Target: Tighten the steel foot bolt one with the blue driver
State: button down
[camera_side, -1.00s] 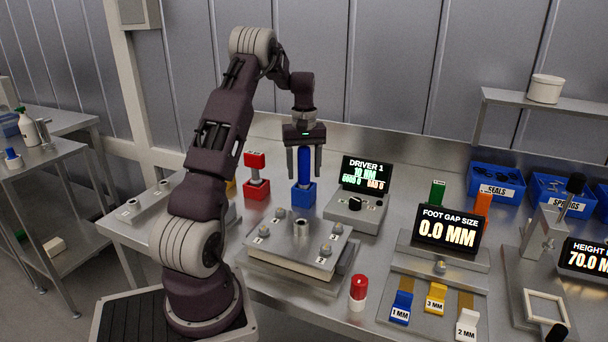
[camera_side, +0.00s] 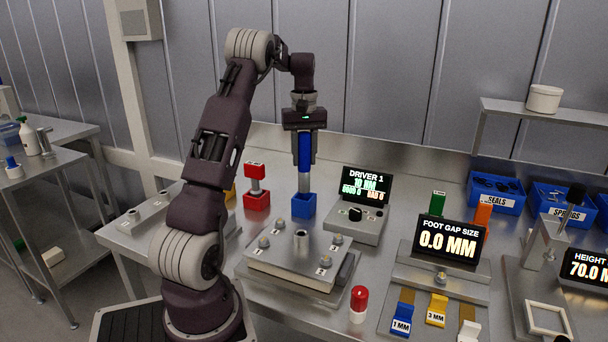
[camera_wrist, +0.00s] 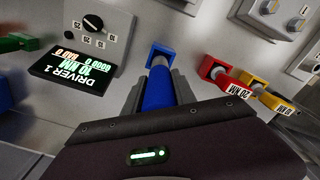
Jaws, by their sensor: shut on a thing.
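My gripper (camera_side: 304,160) is shut on the blue driver (camera_side: 305,148) and holds it upright over its blue holder (camera_side: 303,206). The driver's grey shaft shows between the handle and the holder; its lower tip is hidden, so I cannot tell if it is clear of the holder. The wrist view also shows the blue driver (camera_wrist: 159,88) between the fingers. The steel foot plate (camera_side: 292,268) lies in front of the holder, with bolts near its corners and a short cylinder in the middle. A bolt (camera_side: 264,242) sits at its left; the small number labels are hard to read.
The driver display (camera_side: 366,183) reads DRIVER 1, 10 NM, good 0, bad 0. A red driver (camera_side: 256,172) stands left of the blue holder. A red-and-white marker-like item (camera_side: 358,305) stands right of the plate. The gap display (camera_side: 447,238) reads 0.0 MM.

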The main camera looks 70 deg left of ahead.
jog(key=shift+r, duration=1.45)
